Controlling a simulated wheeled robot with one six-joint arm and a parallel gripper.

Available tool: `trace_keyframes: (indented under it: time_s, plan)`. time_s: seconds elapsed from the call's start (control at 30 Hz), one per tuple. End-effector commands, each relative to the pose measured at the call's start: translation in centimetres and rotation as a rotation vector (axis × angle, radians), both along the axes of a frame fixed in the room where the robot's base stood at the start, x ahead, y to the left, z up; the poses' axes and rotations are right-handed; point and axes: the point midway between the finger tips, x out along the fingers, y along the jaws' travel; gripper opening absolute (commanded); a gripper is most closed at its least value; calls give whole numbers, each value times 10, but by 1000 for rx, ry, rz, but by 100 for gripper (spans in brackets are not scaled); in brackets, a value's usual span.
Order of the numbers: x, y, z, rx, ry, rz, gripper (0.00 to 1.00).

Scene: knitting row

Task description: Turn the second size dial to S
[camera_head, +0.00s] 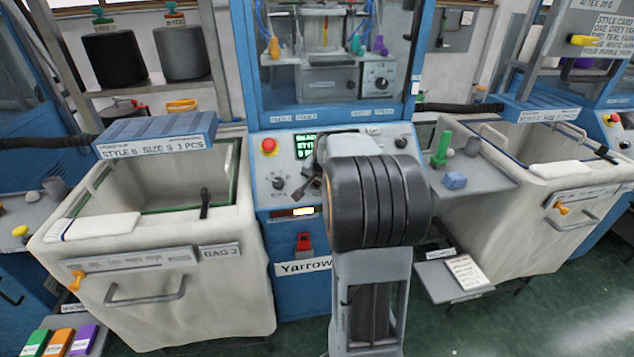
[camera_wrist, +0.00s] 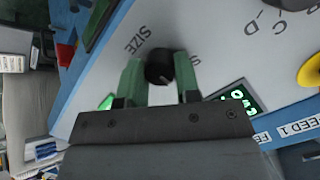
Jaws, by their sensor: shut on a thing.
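In the wrist view, a round black dial (camera_wrist: 159,66) sits on the pale control panel (camera_wrist: 222,57) beside the printed word SIZE. My gripper (camera_wrist: 160,75) has its two green fingers on either side of the dial and is shut on it. A letter that looks like S is printed just right of the dial; the fingers hide other marks, and I cannot tell where the pointer stands. In the head view, my arm reaches the panel (camera_head: 258,190) of the blue machine marked Yarrow (camera_head: 303,268) and hides the held dial.
On the panel are a red button (camera_head: 268,146), a green-lit display (camera_head: 304,144), another knob (camera_head: 278,183) and a dark knob (camera_head: 401,142). A fabric bin (camera_head: 175,290) stands left. A grey tray (camera_head: 480,185) with a green peg (camera_head: 441,150) and a blue block (camera_head: 454,181) is right.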

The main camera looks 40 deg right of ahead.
Motion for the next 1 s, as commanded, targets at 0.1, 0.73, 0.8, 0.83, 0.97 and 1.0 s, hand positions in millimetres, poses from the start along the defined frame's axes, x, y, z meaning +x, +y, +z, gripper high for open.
trace_keyframes:
  time_s: [0.1, 0.73, 0.8, 0.83, 0.97, 1.0]
  plan:
    - [1, 0, 0, -30, 13, 43, 7]
    - [1, 1, 0, -310, 146, 435, 7]
    - [1, 1, 0, -336, 159, 470, 7]
    - [1, 1, 0, -346, 163, 484, 7]
    - [1, 1, 1, -382, 181, 535, 7]
    - [1, 1, 1, -391, 185, 547, 7]
